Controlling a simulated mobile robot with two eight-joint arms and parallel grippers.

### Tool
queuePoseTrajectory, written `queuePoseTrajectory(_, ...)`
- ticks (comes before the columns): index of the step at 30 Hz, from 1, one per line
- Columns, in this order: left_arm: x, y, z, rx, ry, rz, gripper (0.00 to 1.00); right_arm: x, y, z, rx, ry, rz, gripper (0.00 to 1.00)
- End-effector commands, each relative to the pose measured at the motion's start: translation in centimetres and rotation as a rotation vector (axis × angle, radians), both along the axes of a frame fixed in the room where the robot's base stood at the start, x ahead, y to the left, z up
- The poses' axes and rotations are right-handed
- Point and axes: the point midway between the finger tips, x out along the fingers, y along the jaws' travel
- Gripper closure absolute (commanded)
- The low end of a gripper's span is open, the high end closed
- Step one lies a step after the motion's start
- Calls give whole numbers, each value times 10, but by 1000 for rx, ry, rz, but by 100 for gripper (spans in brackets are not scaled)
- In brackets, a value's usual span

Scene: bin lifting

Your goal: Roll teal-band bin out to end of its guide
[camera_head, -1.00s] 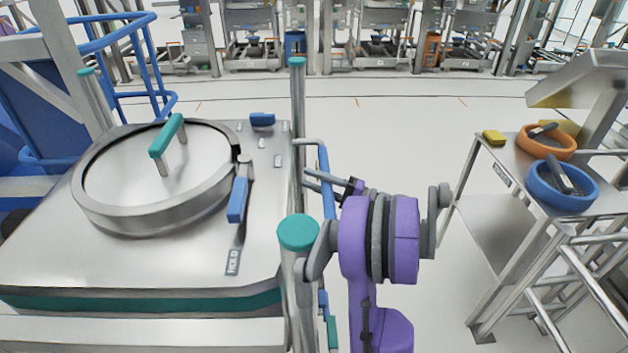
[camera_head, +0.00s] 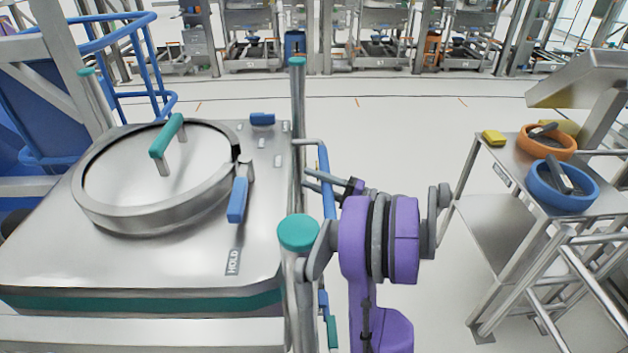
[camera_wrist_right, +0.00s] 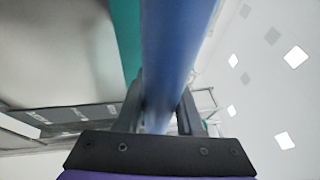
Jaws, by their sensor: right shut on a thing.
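The teal-band bin (camera_head: 60,250) is a large steel bin at the left of the head view, with a round lid and a teal band (camera_head: 150,303) along its front side. A blue bar handle (camera_head: 327,185) stands off its right side. My right gripper (camera_head: 322,182) is beside that side; in the wrist view its fingers (camera_wrist_right: 158,112) are shut around the blue bar (camera_wrist_right: 175,45). The teal band also shows there (camera_wrist_right: 126,35). Steel posts with teal caps (camera_head: 298,232) stand close to the bin. My left gripper is out of view. The guide's end cannot be made out.
A steel cart (camera_head: 500,205) at the right carries an orange bowl (camera_head: 547,142), a blue bowl (camera_head: 561,187) and a yellow block (camera_head: 494,137). Blue railing (camera_head: 125,35) stands behind the bin at the left. Pale floor between bin and cart is clear beyond my arm.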

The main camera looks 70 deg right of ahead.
Motion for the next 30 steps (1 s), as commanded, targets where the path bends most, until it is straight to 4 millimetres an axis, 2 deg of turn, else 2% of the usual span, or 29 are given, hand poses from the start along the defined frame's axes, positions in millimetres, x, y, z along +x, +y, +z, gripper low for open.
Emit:
queuePoseTrajectory(13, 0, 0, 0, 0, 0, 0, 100, 0, 0, 0, 0, 1, 0, 100)
queuePoseTrajectory(19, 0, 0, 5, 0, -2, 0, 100, -15, -7, 1, -1, 0, -4, 100)
queuePoseTrajectory(25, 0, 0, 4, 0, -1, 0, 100, -16, -7, 0, -1, 0, -6, 100)
queuePoseTrajectory(26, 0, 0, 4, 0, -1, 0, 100, -16, -7, 0, -1, 0, -6, 62)
queuePoseTrajectory(30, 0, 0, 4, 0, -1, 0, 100, -15, -7, 0, 0, 0, -4, 37)
